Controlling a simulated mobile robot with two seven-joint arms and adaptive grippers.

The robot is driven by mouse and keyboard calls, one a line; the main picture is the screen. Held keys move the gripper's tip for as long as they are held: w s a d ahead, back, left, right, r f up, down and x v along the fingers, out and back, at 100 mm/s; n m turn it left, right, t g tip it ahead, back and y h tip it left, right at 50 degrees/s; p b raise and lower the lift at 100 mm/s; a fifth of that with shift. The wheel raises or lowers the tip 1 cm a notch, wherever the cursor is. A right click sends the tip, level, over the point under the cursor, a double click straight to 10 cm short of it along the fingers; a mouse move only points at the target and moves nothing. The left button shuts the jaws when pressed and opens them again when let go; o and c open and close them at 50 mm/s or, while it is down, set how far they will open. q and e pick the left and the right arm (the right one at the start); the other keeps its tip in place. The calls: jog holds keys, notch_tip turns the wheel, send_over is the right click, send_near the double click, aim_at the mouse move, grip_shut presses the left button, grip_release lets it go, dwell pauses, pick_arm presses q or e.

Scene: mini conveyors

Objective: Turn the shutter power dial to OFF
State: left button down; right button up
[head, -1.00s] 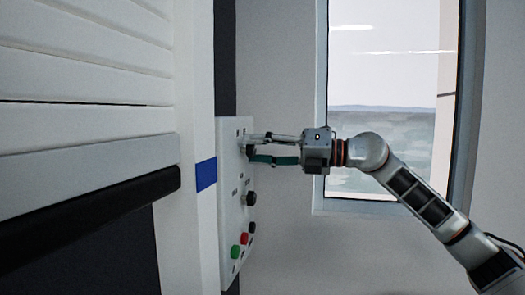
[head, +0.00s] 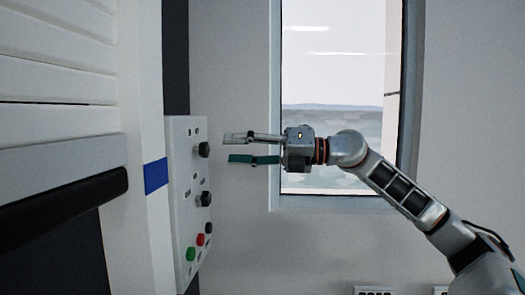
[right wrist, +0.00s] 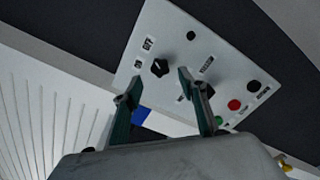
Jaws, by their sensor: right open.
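A white control panel (head: 187,185) is on the wall edge beside the shutter. Its upper black dial (head: 204,149) shows in the head view. In the right wrist view the same dial (right wrist: 160,68) has small ON and OFF labels beside it; I cannot tell its pointer's setting for sure. My right gripper (head: 230,148) is open and empty, level with the upper dial and a short gap to its right. In the right wrist view its fingers (right wrist: 160,77) frame the dial without touching it. My left gripper is not in view.
A second black dial (head: 205,198) sits lower on the panel, above a black button (head: 208,227), a red button (head: 200,239) and a green button (head: 191,254). The shutter's black bar (head: 60,203) is at left. A window (head: 335,105) is behind my arm.

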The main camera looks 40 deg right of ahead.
jog(key=shift+v, duration=2.85)
jog(key=shift+w, duration=0.1)
